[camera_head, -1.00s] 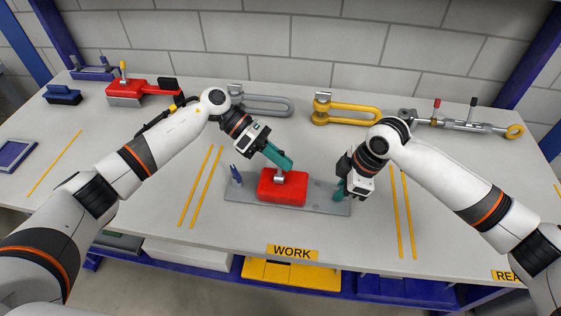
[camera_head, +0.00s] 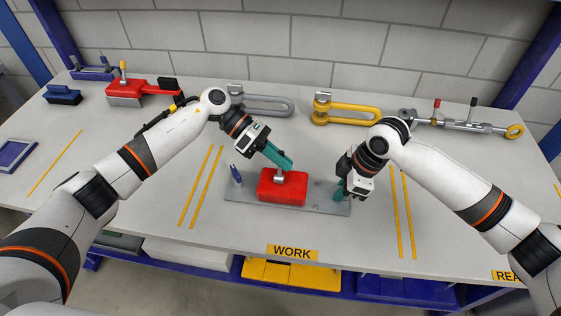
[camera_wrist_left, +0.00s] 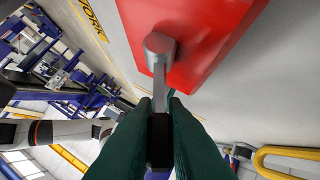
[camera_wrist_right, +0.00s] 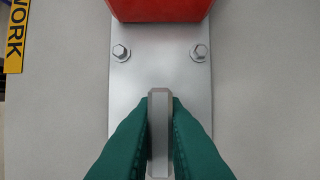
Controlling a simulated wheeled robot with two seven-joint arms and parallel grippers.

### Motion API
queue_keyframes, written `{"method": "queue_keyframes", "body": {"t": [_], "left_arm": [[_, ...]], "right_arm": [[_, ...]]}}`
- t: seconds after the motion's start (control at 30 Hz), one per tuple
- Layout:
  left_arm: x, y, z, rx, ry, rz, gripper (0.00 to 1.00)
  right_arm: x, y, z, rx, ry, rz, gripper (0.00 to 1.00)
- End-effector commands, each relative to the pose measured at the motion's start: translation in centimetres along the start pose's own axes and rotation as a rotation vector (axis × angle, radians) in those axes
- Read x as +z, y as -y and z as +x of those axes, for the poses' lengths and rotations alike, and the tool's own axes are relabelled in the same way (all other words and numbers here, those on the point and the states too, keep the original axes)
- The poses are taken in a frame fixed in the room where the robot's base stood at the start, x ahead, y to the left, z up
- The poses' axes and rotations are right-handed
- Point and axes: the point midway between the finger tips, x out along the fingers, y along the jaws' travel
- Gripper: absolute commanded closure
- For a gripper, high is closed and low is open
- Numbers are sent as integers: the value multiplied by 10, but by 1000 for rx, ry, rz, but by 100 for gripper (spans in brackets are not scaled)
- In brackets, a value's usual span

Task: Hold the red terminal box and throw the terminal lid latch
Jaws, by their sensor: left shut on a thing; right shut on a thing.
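The red terminal box (camera_head: 282,192) sits on a grey metal base plate (camera_head: 240,193) in the middle of the table. In the left wrist view its red face (camera_wrist_left: 205,45) carries a grey latch (camera_wrist_left: 160,62) with a round pivot and a bar. My left gripper (camera_head: 288,164) is shut on the latch bar, whose end is dark between the green fingers. My right gripper (camera_head: 341,192) is shut on an upright grey tab (camera_wrist_right: 159,125) of the base plate, to the right of the red box. The two bolts (camera_wrist_right: 121,52) near the tab are clear of the fingers.
A small blue part (camera_head: 236,175) stands at the plate's left end. A grey shackle (camera_head: 265,103), a yellow shackle (camera_head: 345,110) and a turnbuckle (camera_head: 455,123) lie along the back. A red-and-grey device (camera_head: 128,92) stands back left. The table in front is clear around the WORK label (camera_head: 292,252).

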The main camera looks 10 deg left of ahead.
Motion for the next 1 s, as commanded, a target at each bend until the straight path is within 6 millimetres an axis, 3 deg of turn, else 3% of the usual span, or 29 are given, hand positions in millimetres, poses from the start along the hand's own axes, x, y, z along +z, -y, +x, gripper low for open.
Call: {"method": "queue_keyframes", "body": {"t": [1.0], "left_arm": [[2, -11, 0, -134, 1, 188, 100]], "right_arm": [[-1, 0, 0, 0, -1, 1, 100]]}}
